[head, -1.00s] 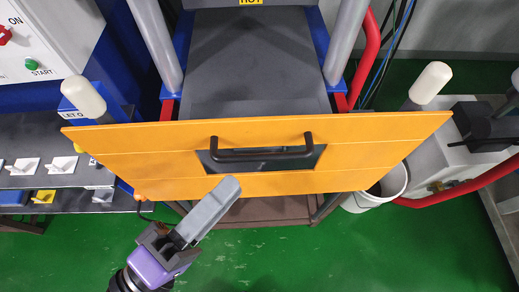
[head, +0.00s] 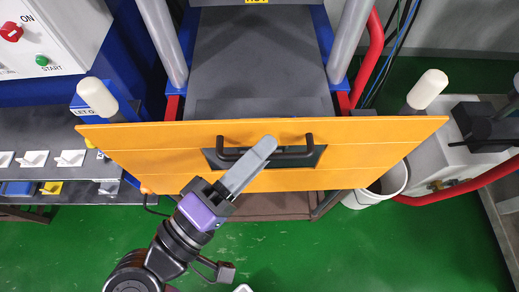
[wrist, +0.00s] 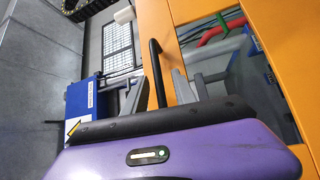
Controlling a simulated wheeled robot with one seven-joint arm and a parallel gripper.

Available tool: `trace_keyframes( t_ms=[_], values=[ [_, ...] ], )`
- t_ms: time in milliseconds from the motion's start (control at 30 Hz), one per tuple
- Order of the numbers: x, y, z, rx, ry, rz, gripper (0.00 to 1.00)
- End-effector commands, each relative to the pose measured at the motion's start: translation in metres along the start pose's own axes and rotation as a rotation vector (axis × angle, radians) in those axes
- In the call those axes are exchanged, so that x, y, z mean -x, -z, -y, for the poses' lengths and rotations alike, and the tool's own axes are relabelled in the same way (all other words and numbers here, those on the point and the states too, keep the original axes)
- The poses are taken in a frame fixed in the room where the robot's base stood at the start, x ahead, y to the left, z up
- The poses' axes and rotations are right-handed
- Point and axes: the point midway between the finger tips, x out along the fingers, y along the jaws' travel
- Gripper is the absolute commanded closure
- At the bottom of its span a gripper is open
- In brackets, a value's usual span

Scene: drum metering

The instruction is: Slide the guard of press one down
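The guard is an orange panel (head: 380,145) across the front of the press (head: 262,62), with a black bar handle (head: 232,155) at its middle. My gripper (head: 266,147) is at the handle, its grey fingers reaching over the bar's right half in the head view. In the wrist view the handle (wrist: 157,66) stands between the two fingers of my gripper (wrist: 158,92), with a small gap showing on each side. The gripper looks open around the bar. Contact with the bar cannot be made out. The fingers hide part of the handle in the head view.
A white control box (head: 55,35) with ON and START buttons stands at upper left. A bench (head: 50,130) with small white and yellow parts is on the left. A white bucket (head: 385,188) and red pipe (head: 470,185) are at right. Green floor in front is open.

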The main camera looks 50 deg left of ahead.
Motion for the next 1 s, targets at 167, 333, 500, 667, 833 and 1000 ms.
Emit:
trace_keyframes(
  t_ms=[167, 333, 500, 667, 833, 1000],
  values=[
    [0.0002, 0.0, 0.0, 0.0, 0.0, 0.0, 0.95],
    [0.0003, 0.0, 0.0, 0.0, 0.0, 0.0, 1.0],
    [0.0003, 0.0, 0.0, 0.0, 0.0, 0.0, 1.0],
    [0.0004, 0.0, 0.0, 0.0, 0.0, 0.0, 1.0],
    [0.0004, 0.0, 0.0001, 0.0, 0.0, 0.0, 1.0],
    [0.0004, 0.0, 0.0001, 0.0, 0.0, 0.0, 1.0]
  ],
)
